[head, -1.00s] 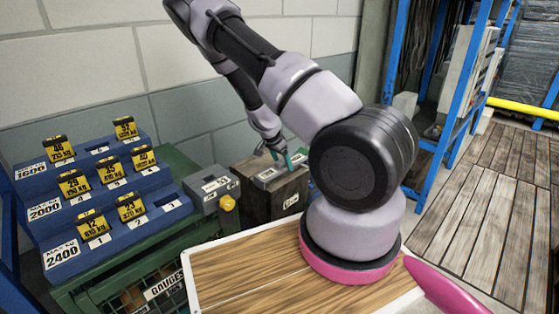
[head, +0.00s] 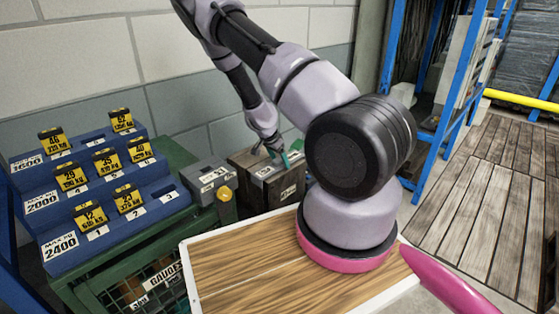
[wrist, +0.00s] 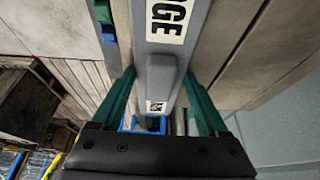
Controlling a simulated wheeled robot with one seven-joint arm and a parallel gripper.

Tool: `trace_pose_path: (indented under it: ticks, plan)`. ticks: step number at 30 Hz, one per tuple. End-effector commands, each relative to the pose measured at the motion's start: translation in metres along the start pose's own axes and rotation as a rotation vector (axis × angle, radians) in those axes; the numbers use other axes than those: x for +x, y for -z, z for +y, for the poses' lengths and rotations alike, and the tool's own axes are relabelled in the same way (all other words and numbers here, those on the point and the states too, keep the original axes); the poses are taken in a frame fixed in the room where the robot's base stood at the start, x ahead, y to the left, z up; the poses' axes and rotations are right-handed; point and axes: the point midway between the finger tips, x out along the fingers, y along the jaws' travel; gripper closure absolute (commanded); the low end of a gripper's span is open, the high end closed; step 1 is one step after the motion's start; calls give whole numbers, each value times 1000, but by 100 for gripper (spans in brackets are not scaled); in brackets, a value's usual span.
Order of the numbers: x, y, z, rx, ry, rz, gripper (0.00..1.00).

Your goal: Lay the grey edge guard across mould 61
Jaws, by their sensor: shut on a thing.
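The grey edge guard (wrist: 160,55) shows in the wrist view as a long grey piece with a white label ending in "DGE". My gripper (wrist: 159,76) has one green finger on each side of its raised grey grip and is shut on it. In the head view my gripper (head: 279,158) is low at the wooden box (head: 262,205), where grey surface (head: 264,171) shows on top, beside the fingers. The fingers partly hide the contact. I cannot make out a mould numbered 61 in either view.
A blue stepped rack (head: 150,190) with several yellow number tags stands on a green cabinet (head: 175,160) at left. A grey box (head: 208,173) with a yellow knob (head: 225,194) sits between rack and wooden box. A blue shelf frame (head: 433,135) stands at right, beside open plank floor (head: 480,210).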

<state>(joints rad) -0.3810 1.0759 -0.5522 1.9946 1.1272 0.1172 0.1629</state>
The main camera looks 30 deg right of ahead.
Motion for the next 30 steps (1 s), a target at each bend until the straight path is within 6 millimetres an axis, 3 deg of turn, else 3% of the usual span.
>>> trace_pose_path:
  ticks: [10, 11, 12, 30]
  plan:
    - [3, -3, 2, -1, -4, -4, 72]
    - [3, -3, 2, -1, -5, -4, 12]
    - [3, -3, 2, -1, -5, -5, 0]
    - [-1, -5, 5, -1, -12, -8, 0]
